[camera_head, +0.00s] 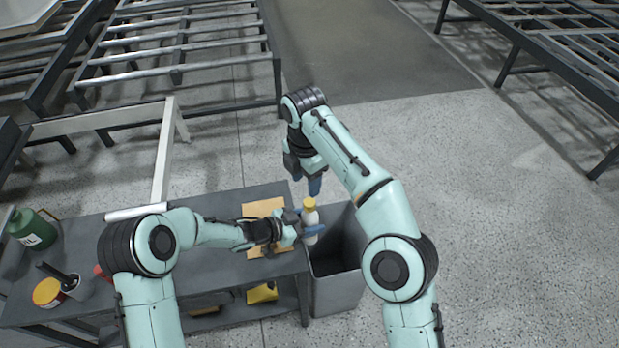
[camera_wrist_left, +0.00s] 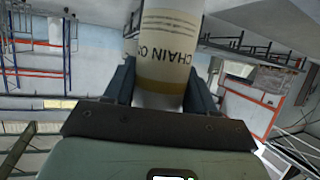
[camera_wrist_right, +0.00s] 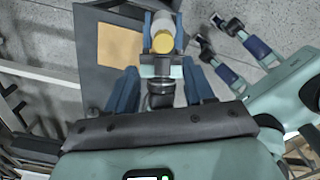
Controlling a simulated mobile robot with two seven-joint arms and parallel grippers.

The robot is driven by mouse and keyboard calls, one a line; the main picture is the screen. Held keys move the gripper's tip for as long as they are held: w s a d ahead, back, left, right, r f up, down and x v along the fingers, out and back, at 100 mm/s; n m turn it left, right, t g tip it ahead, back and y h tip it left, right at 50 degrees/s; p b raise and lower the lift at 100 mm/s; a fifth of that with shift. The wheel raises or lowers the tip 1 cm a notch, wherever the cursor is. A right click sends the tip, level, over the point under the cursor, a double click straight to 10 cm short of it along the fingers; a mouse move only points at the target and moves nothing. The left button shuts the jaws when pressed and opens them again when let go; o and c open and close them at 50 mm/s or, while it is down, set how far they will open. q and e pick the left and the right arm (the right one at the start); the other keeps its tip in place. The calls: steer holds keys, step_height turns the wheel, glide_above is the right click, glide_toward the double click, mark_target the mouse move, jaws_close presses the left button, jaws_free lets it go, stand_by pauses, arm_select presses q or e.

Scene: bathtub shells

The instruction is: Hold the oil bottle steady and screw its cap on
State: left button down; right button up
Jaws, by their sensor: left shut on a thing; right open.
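The oil bottle (camera_head: 310,221) is white with a yellow cap (camera_head: 309,203) sitting on its top; I cannot tell how tight the cap is. My left gripper (camera_head: 313,230) is shut around the bottle's body and holds it roughly upright past the workbench's right end. In the left wrist view the bottle (camera_wrist_left: 168,55) shows a "CHAIN O..." label between the fingers. My right gripper (camera_head: 315,186) is open and empty, pointing down, above and apart from the cap. In the right wrist view the cap (camera_wrist_right: 163,42) lies beyond the fingertips.
A grey open bin (camera_head: 338,292) stands below the bottle, beside the dark workbench (camera_head: 205,270). A green can (camera_head: 32,228) and a yellow-topped tin (camera_head: 47,292) stand at the bench's left. An orange sheet (camera_head: 262,208) lies near its right end. Floor to the right is clear.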

mark_target(310, 202)
steer(key=n, duration=0.1)
steer(key=d+n, duration=0.1)
steer(key=n, duration=0.1)
steer(key=shift+n, duration=0.3)
steer(key=shift+f, duration=4)
